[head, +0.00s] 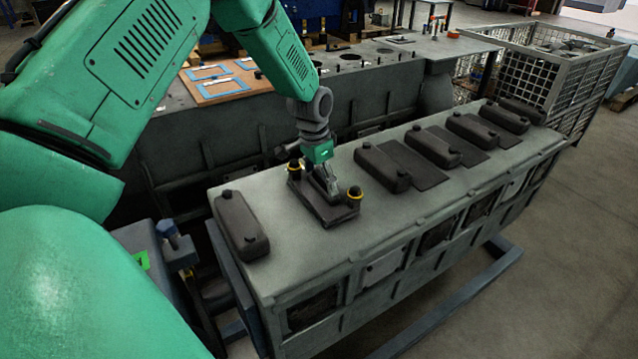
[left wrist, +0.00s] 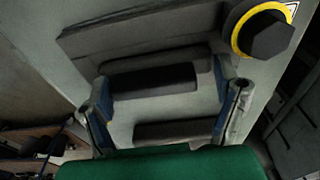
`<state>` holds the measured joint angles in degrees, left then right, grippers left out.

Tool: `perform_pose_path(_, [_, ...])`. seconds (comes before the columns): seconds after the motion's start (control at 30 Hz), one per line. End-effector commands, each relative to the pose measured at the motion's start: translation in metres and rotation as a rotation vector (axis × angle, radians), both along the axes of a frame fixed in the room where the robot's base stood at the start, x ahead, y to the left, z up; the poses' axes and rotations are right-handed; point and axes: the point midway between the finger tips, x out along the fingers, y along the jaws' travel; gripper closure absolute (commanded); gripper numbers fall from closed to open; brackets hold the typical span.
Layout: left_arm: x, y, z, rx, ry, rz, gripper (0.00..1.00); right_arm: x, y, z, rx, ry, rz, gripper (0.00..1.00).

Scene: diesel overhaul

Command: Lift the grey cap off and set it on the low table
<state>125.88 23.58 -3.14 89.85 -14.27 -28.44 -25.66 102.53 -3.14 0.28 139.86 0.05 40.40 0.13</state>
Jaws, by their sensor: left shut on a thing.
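The grey cap (head: 318,203) is a dark grey piece on top of the long grey engine housing, between two black knobs with yellow rings (head: 295,168) (head: 354,193). My left gripper (head: 330,187) points down onto its middle and is shut on it, hiding part of it. In the left wrist view the two fingers (left wrist: 166,112) stand wide apart, with a dark bar of the cap (left wrist: 150,80) between them. The cap looks level and close to the housing top; I cannot tell whether a gap lies beneath it. My right gripper is not in view. I cannot tell which surface is the low table.
Other dark covers stand on the housing (head: 270,285), one to the left (head: 240,225) and several to the right (head: 382,168). Behind is a bench with blue frames on a wooden board (head: 238,95). A wire-mesh crate (head: 580,85) stands at the far right. Floor at right is clear.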

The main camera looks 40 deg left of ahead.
Motion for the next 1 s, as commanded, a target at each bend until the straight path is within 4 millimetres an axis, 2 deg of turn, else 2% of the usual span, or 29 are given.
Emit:
perform_pose_path(0.03, [0.004, -0.002, 0.009, 0.001, -0.011, -0.004, 0.57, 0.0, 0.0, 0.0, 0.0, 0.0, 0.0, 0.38])
perform_pose_path(0.07, [0.004, -0.002, 0.012, 0.001, -0.012, -0.003, 0.74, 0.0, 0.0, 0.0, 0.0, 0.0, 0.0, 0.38])
perform_pose_path(0.1, [0.005, -0.002, 0.018, 0.002, -0.013, -0.003, 0.82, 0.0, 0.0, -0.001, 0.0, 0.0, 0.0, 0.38])
perform_pose_path(0.5, [0.002, 0.005, 0.082, -0.002, -0.01, -0.001, 0.81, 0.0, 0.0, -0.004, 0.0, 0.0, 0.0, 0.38])
perform_pose_path(0.7, [0.002, 0.006, 0.099, -0.002, -0.007, 0.0, 0.81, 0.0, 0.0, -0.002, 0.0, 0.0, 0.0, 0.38])
perform_pose_path(1.0, [0.001, 0.003, 0.112, 0.001, -0.007, -0.001, 0.81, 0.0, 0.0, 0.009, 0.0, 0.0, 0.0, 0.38])
